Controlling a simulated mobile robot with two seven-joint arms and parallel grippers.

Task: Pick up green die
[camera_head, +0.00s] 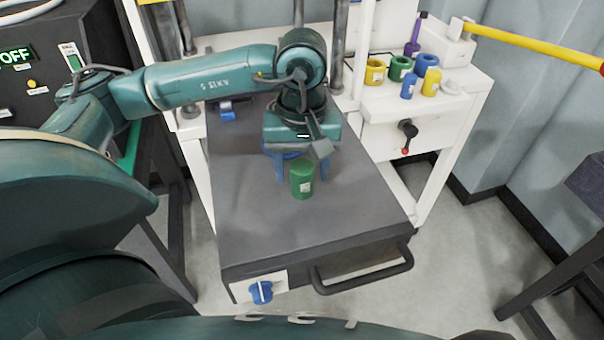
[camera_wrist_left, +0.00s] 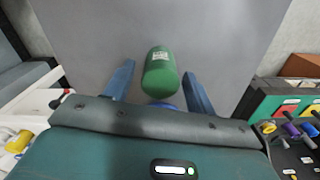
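The green die (camera_head: 302,179) is a green cylinder with a small white label, standing upright on the dark grey table top (camera_head: 270,235). My left gripper (camera_head: 308,180) is above the table at the die, with its blue fingers apart. In the left wrist view the die (camera_wrist_left: 160,74) appears between the two open fingers (camera_wrist_left: 160,85), a little beyond their tips, with a gap on each side. A blue round part (camera_head: 285,150) shows partly behind the die under the gripper. My right gripper is not in view.
A white side shelf (camera_head: 450,85) at the right holds several coloured rings and cylinders, including a green ring (camera_head: 400,68). A small blue item (camera_head: 227,112) is at the back left of the table. A black handle (camera_head: 362,276) juts from the table's front. The front of the table top is clear.

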